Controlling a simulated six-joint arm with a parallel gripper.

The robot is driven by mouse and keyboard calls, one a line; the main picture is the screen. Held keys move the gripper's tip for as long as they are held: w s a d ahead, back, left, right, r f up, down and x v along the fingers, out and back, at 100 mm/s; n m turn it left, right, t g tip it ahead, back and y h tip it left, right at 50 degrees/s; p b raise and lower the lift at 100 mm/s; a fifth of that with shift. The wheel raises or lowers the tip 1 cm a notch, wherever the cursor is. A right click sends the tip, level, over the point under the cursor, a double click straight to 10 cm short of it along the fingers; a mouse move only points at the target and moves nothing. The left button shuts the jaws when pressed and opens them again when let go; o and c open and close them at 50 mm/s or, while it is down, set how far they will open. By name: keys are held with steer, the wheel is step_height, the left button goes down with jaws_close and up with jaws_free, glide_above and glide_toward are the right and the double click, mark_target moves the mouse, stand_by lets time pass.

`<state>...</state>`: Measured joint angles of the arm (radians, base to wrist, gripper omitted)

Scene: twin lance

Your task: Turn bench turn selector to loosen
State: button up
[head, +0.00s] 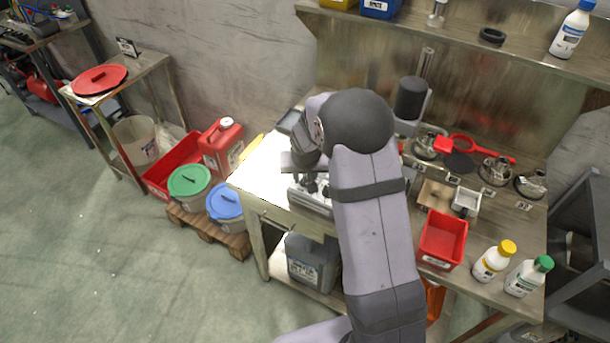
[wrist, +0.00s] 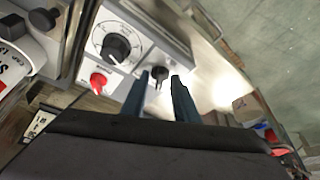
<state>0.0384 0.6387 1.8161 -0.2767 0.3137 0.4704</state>
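In the wrist view a light grey control panel (wrist: 135,38) carries a large black dial knob (wrist: 116,47) with a printed scale, a red knob (wrist: 98,81) and a small black turn selector (wrist: 159,74). My gripper (wrist: 160,77) is open, its two dark fingers apart. The selector shows in the gap between the fingertips; whether the fingers reach or touch it I cannot tell. Its markings are too small to read. In the head view the panel's box (head: 312,200) is partly hidden behind my arm, and the gripper shows only dimly above it.
On the bench right of my arm are a red bin (head: 442,240), a yellow-capped bottle (head: 493,262), a green-capped bottle (head: 528,277) and a black cylinder on a stand (head: 411,98). A red jerrycan (head: 222,147) and lidded buckets stand left of the bench.

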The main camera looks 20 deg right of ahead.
jaws_close()
steer(key=shift+f+m+b, duration=0.2)
steer(key=shift+m+b, duration=0.1)
steer(key=shift+b, duration=0.75)
steer(key=shift+w+a+f+m+h+b, duration=0.15)
steer(key=shift+m+h+b, duration=0.25)
steer(key=shift+b, duration=0.8)
steer(key=m+b, duration=0.3)
steer(key=b, duration=0.2)
steer(key=shift+a+h, duration=0.1)
steer(key=shift+h, duration=0.3)
steer(key=m+b, duration=0.1)
steer(key=m+g+h+b, duration=0.1)
steer(key=m, duration=0.1)
steer(key=shift+w+a+r+m+g, duration=0.15)
steer(key=shift+r+m+g, duration=0.05)
steer(key=shift+m+g, duration=0.1)
steer(key=shift+w+r+m+g, duration=0.15)
steer(key=shift+m+g, duration=0.55)
steer(key=shift+m, duration=1.2)
